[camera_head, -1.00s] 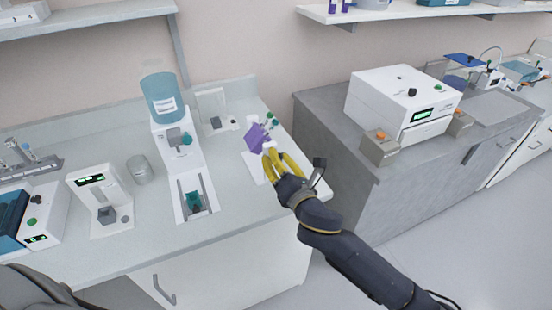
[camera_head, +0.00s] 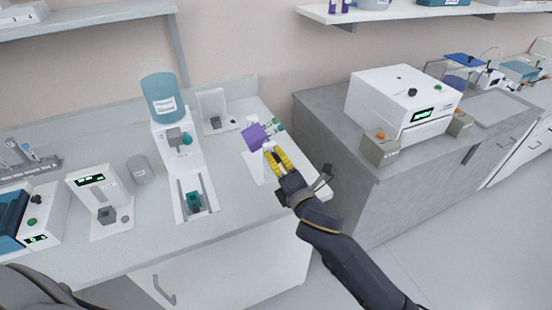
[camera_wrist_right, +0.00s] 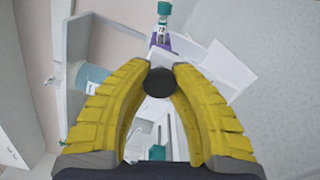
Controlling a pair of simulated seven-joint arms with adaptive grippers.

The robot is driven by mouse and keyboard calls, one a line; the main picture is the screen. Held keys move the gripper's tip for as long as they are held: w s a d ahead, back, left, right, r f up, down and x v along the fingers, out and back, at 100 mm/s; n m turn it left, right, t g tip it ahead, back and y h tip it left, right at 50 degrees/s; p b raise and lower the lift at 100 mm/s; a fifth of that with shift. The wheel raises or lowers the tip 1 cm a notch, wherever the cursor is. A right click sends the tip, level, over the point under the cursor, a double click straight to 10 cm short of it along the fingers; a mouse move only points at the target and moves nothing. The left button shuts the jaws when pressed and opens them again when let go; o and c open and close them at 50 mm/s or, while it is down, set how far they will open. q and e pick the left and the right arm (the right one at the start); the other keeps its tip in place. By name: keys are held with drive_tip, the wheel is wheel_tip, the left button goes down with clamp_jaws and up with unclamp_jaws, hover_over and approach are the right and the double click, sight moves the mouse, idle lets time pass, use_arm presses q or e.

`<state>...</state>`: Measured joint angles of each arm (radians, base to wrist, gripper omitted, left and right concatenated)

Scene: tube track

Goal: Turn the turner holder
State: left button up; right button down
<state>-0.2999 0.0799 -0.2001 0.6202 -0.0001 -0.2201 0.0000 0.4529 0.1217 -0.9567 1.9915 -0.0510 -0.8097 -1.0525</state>
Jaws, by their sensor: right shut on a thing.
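The turner's purple holder (camera_head: 254,136) is tilted above its white base (camera_head: 254,168) at the right end of the left counter. Part of the holder (camera_wrist_right: 162,42) shows beyond my fingertips in the right wrist view, beside a teal-capped tube (camera_wrist_right: 164,14). My right gripper (camera_head: 275,152) is just in front of the holder. In the wrist view its yellow fingers (camera_wrist_right: 159,80) are closed on a round black knob (camera_wrist_right: 158,82). The fingers partly hide the turner. My left gripper is not in view.
A white dispenser with a blue bottle (camera_head: 165,98) stands left of the turner. A small white device (camera_head: 213,108) is behind it. A grey bench (camera_head: 330,150) with a white machine (camera_head: 403,95) is to the right, across a gap.

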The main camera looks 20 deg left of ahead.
drive_tip(key=shift+m, duration=8.1)
drive_tip(key=c, duration=1)
unclamp_jaws()
drive_tip(key=v, duration=1.2)
drive_tip(key=shift+o, duration=0.3)
